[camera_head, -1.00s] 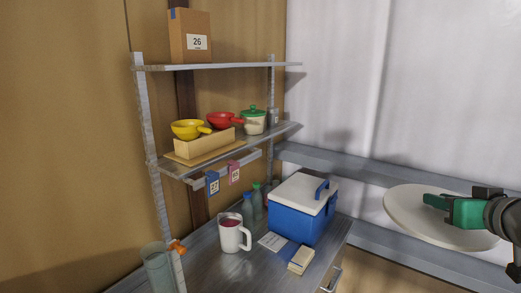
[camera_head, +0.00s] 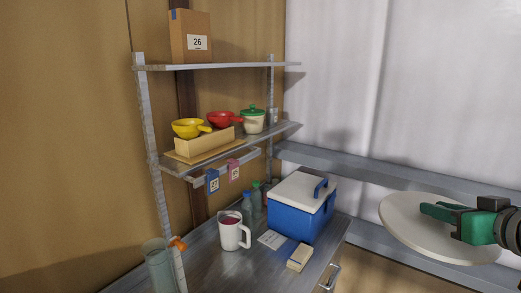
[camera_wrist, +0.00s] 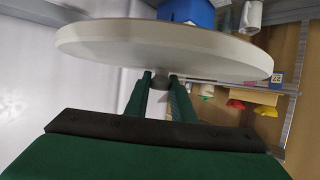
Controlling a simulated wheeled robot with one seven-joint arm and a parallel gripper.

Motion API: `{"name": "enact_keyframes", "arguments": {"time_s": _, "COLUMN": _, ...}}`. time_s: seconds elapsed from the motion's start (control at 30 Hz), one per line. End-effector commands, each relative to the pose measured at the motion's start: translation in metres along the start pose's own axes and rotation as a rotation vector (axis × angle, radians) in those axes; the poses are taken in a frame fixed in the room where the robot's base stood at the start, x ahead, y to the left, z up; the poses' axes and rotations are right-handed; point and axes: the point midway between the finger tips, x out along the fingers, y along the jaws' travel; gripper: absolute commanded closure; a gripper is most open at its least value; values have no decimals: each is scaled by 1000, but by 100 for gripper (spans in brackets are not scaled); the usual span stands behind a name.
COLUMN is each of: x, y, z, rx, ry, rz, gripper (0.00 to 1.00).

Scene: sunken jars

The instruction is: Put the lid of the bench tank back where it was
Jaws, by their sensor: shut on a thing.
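A large round off-white lid (camera_head: 410,232) is at the right in the head view, held in the air and slightly tilted. My green gripper (camera_head: 432,211) is shut on it. In the wrist view the lid (camera_wrist: 165,45) spans the picture nearly edge-on, and the fingertips of my gripper (camera_wrist: 161,80) close on a small grey knob (camera_wrist: 160,84) on its face. The bench tank is not clearly identifiable in either view. A blue cooler box (camera_head: 295,222) with its own white top stands on the bench, left of the lid.
The metal bench (camera_head: 207,262) carries a white jug (camera_head: 229,236) with red contents, bottles (camera_head: 247,206) and a small cream block (camera_head: 299,257). A shelf rack above holds yellow (camera_head: 187,127) and red (camera_head: 219,119) pans, a green-lidded pot (camera_head: 252,122) and a carton (camera_head: 191,38). A grey ledge (camera_head: 350,166) runs along the wall.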

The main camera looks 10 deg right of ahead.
Motion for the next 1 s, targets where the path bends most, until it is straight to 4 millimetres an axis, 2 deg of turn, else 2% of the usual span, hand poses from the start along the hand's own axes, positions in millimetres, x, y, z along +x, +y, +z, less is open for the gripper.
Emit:
{"name": "enact_keyframes", "arguments": {"time_s": 0.33, "x": -2, "y": -7, "z": 4, "rx": -6, "ry": 6, "rz": -15, "gripper": 100}}
{"name": "enact_keyframes", "arguments": {"time_s": 0.53, "x": 4, "y": -14, "z": 11, "rx": -12, "ry": -4, "rz": -32, "gripper": 100}}
{"name": "enact_keyframes", "arguments": {"time_s": 0.6, "x": 12, "y": -26, "z": 17, "rx": -15, "ry": -3, "rz": -47, "gripper": 100}}
{"name": "enact_keyframes", "arguments": {"time_s": 0.9, "x": 17, "y": -25, "z": 19, "rx": -9, "ry": 0, "rz": -28, "gripper": 100}}
{"name": "enact_keyframes", "arguments": {"time_s": 1.0, "x": 22, "y": -32, "z": 20, "rx": -8, "ry": 2, "rz": -38, "gripper": 100}}
